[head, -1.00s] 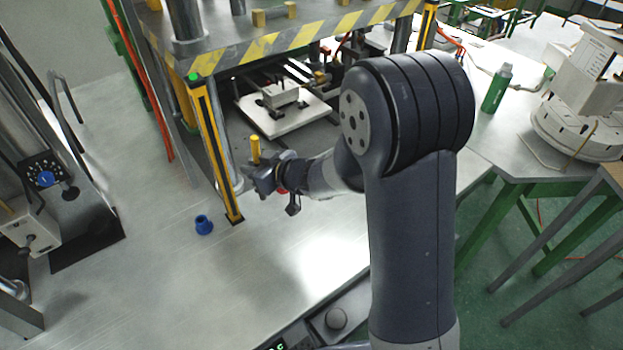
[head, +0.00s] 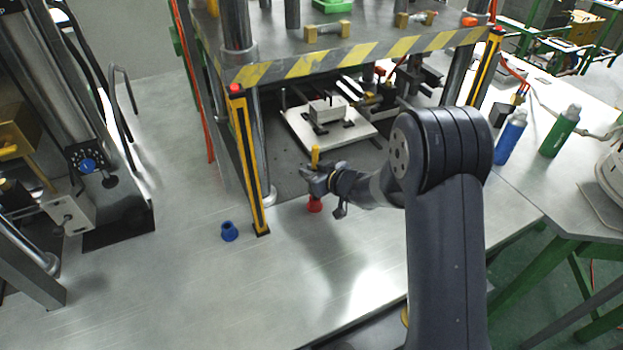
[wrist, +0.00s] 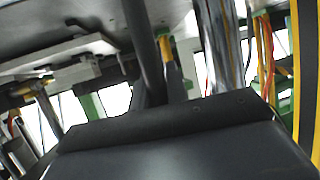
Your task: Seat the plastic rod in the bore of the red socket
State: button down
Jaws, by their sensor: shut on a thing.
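The plastic rod (head: 315,155) is yellow and stands upright in my gripper (head: 315,174), which is shut on it. The rod's upper part sticks up above the jaws; its lower end is hidden by the gripper. The red socket (head: 314,205) stands on the metal table directly below my gripper in the head view. Its top and bore are hidden, so I cannot tell whether the rod's end is above or inside it.
A blue socket (head: 229,231) stands on the table to the left. A yellow-and-black post (head: 250,165) with a red light rises between it and my gripper. Behind is the press with a striped edge (head: 350,58) and a white plate (head: 298,128). The front table is clear.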

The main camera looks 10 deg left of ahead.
jog(key=shift+f, duration=1.15)
jog(key=shift+f, duration=0.1)
jog(key=shift+f, duration=0.15)
jog(key=c, duration=1.4)
grip_release()
jog(key=v, duration=0.4)
jog(key=b+v, duration=0.1)
jog(key=v, duration=0.7)
jog(key=shift+r, duration=0.35)
jog(key=shift+w+a, duration=0.1)
